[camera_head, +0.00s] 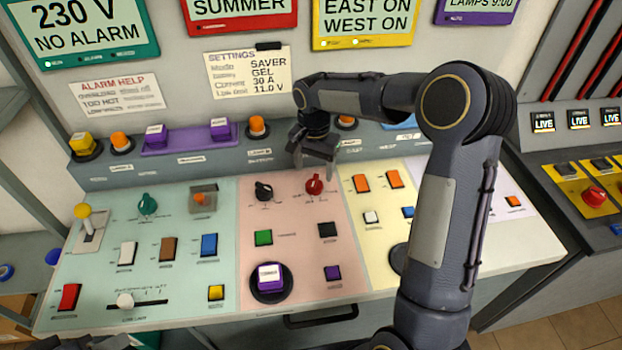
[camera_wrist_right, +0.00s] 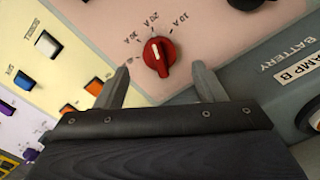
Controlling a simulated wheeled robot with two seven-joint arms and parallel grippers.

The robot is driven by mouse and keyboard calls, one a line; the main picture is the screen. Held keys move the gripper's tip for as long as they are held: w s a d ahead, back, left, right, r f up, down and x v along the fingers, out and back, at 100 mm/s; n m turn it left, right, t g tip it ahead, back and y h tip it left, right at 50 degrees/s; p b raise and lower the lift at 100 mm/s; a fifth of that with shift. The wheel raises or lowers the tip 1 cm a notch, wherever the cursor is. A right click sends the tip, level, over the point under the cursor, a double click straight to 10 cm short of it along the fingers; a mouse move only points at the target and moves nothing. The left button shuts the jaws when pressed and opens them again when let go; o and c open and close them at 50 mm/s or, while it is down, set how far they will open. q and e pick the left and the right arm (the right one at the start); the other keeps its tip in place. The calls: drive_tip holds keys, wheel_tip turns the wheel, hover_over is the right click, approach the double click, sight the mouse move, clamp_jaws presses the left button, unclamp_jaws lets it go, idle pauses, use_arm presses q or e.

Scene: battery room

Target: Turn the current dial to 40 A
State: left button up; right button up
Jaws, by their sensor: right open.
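The current dial is a red knob (camera_head: 314,184) on the pink panel, and it also shows in the right wrist view (camera_wrist_right: 158,57). Its white mark points roughly at the 20 A label (camera_wrist_right: 152,20). The 10 A and 30 A labels lie on either side, and the last label is too small to read surely. My right gripper (camera_head: 316,170) is open just above and behind the dial. In the right wrist view its fingertips (camera_wrist_right: 160,72) stand either side of the knob, apart from it.
A black knob (camera_head: 263,190) stands left of the dial. Green (camera_head: 263,237) and black (camera_head: 328,230) switches lie in front of it. A grey ledge with orange and purple buttons (camera_head: 220,128) runs behind. A settings note (camera_head: 248,78) reads 30 A.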

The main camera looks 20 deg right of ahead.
sight(314, 180)
drive_tip(key=shift+f+p, duration=0.3)
drive_tip(key=shift+f, duration=2.35)
drive_tip(key=c, duration=1)
